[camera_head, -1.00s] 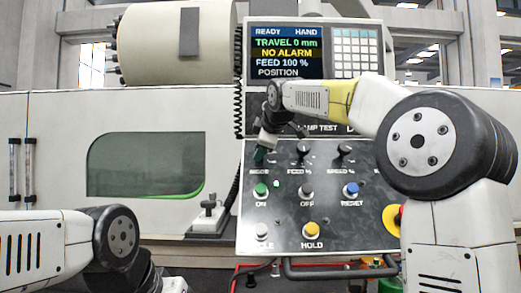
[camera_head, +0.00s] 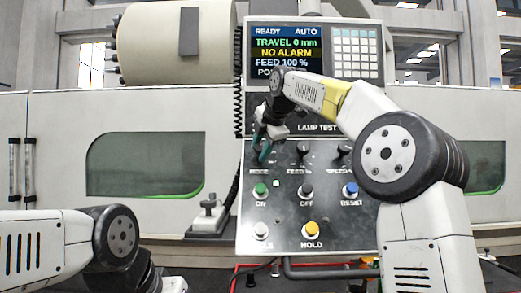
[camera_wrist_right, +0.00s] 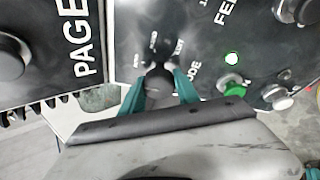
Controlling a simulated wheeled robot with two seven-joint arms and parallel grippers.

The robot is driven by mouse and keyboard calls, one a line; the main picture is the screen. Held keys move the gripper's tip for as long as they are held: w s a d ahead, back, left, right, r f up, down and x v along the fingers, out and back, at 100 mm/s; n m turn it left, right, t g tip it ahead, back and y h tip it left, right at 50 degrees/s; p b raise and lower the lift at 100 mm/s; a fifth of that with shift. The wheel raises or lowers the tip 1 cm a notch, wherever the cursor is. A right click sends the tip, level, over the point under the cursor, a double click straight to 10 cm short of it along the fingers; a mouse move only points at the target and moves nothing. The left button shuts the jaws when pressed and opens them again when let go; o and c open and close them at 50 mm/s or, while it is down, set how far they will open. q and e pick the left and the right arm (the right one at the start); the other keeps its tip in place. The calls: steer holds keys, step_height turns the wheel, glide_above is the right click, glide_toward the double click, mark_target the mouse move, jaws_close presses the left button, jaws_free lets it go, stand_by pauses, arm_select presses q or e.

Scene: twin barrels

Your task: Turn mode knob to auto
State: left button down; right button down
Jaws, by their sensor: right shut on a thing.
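The mode knob (camera_wrist_right: 159,82) is a dark round knob on the black control panel (camera_head: 350,235). In the right wrist view my right gripper (camera_wrist_right: 160,88) has its two teal fingers on either side of the knob, shut on it. In the head view my right gripper (camera_head: 262,150) is at the panel's upper left, above the MODE label, and hides the knob. The screen (camera_head: 286,50) reads READY, AUTO, TRAVEL 0 mm, NO ALARM, FEED 100 %. Only my left arm shows at the lower left; its gripper is not in view.
The feed knob (camera_head: 304,149) and speed knob (camera_head: 344,150) lie to the right of the mode knob. Below are a green ON button (camera_head: 261,189), an OFF button (camera_head: 306,190) and a blue RESET button (camera_head: 351,188). A yellow HOLD button (camera_head: 311,229) is lower.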

steer(key=shift+r, duration=0.15)
stand_by(0.3)
steer(key=c, duration=0.9)
jaws_free()
steer(key=v, duration=0.7)
steer(key=shift+s+d+r, duration=0.15)
steer(key=shift+s+r, duration=0.05)
steer(key=shift+s, duration=0.05)
steer(key=shift+f, duration=0.1)
steer(key=s+d+f+m+g, duration=0.1)
steer(key=s+d+f+m, duration=0.3)
steer(key=s+f+m, duration=0.4)
steer(key=s+d+f+m+g+h, duration=0.1)
steer(key=s+d+f+m, duration=0.3)
steer(key=f, duration=1.2)
steer(key=s+d+f+m+g, duration=0.1)
steer(key=s+d+f+m, duration=0.3)
steer(key=s+f+m, duration=0.8)
steer(key=shift+s, duration=2.8)
